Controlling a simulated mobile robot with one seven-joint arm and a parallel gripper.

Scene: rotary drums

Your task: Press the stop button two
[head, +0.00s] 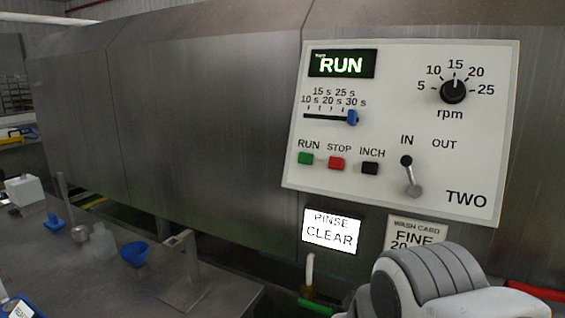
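The white control panel (400,130) labelled TWO is fixed to the steel drum housing in the right half of the head view. Its red STOP button (337,163) sits between the green RUN button (306,158) and the black INCH button (370,168). The panel's display (342,64) is lit and reads RUN. A grey and white padded link, which looks like part of my arm, shows at the lower right, below the panel. My gripper itself is not in view.
The panel also carries a slider (352,117), an rpm knob (453,91) and an IN/OUT lever (411,178). Below hang a lit RINSE CLEAR sign (332,231) and a wash card (412,234).

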